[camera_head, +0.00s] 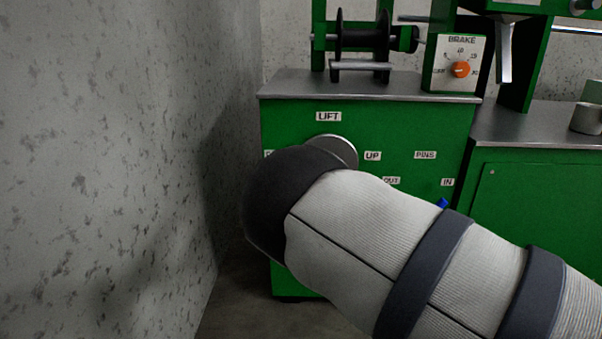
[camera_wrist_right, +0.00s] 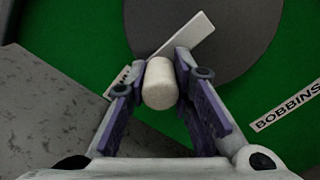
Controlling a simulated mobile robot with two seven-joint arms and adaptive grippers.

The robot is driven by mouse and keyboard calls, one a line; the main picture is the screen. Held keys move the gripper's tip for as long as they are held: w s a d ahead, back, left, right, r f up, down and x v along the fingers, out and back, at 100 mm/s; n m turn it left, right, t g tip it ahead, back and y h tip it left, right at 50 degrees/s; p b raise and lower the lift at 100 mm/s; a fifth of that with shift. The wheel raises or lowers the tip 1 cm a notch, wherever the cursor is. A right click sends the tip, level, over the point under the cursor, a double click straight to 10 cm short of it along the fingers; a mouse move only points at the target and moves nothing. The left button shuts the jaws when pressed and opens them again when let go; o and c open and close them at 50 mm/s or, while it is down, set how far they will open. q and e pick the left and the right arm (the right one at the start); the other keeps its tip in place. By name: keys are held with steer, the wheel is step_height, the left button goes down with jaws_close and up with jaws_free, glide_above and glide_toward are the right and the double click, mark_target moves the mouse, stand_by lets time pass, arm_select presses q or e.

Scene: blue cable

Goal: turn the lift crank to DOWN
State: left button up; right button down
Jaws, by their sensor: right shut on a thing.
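The green machine's LIFT label (camera_head: 328,116) sits above a grey disc (camera_head: 333,150), with an UP label (camera_head: 372,156) to its right. My right arm covers most of the disc and the crank in the head view. In the right wrist view, a pale crank bar (camera_wrist_right: 192,38) lies across the dark grey disc (camera_wrist_right: 215,30) and ends in a cream knob (camera_wrist_right: 159,84). My right gripper (camera_wrist_right: 160,64) is shut on this knob, one finger on each side. A small label (camera_wrist_right: 117,84) beside the knob is partly hidden and unreadable. My left gripper is out of view.
A concrete wall (camera_head: 120,150) stands close on the left. A BRAKE panel with an orange knob (camera_head: 460,69) and a black spool (camera_head: 362,38) stand on top. PINS (camera_head: 425,155) and IN labels, and a blue piece (camera_head: 441,203), are right of the disc.

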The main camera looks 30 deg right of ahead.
steer(key=shift+f+n+b, duration=0.3)
steer(key=shift+f+n, duration=0.05)
steer(key=shift+n, duration=0.05)
stand_by(0.4)
steer(key=c, duration=1.4)
jaws_free()
steer(key=shift+s+d, duration=0.1)
steer(key=v, duration=1.2)
